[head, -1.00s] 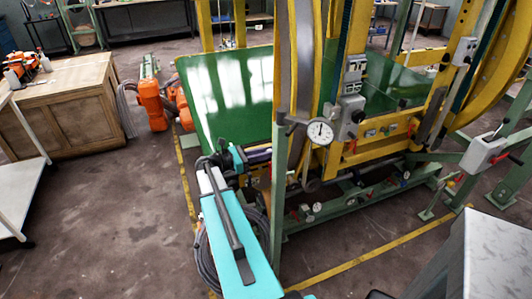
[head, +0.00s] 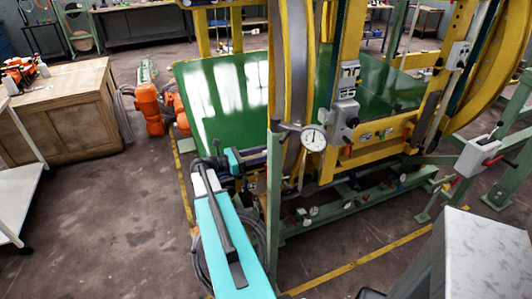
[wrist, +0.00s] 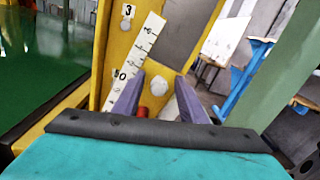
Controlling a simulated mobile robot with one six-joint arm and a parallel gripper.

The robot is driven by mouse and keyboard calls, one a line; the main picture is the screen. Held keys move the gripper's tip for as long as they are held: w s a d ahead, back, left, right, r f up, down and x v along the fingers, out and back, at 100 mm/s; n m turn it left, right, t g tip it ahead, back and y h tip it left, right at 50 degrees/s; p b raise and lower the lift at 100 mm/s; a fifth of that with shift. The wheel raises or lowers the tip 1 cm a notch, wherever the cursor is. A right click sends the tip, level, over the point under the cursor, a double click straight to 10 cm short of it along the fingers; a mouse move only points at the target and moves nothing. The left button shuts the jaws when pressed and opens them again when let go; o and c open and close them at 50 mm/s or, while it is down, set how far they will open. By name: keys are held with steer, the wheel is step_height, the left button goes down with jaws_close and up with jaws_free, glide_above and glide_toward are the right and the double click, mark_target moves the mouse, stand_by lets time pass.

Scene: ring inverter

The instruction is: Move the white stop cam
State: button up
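My gripper (wrist: 158,102) shows two purple fingers standing apart in the wrist view, so it is open. In the head view, my gripper (head: 252,158) is at the end of the turquoise arm, beside a green post of the yellow machine. Ahead of the fingers is a yellow plate (wrist: 118,52) with a white numbered scale (wrist: 141,55). A pale rounded piece (wrist: 170,108), perhaps the white stop cam, shows between the fingers; whether they touch it I cannot tell. A red piece (wrist: 141,112) is left of it. The cam cannot be made out in the head view.
A dial gauge (head: 313,138) and a green post (head: 274,200) stand close right of my gripper. A green panel (head: 225,95) slopes behind it. A wooden crate (head: 75,120) is at left, a grey table (head: 490,255) at right. Floor at lower left is clear.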

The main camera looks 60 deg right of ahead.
steer(key=shift+a, duration=0.1)
steer(key=b+v, duration=0.3)
steer(key=v, duration=1)
steer(key=shift+w+a, duration=0.25)
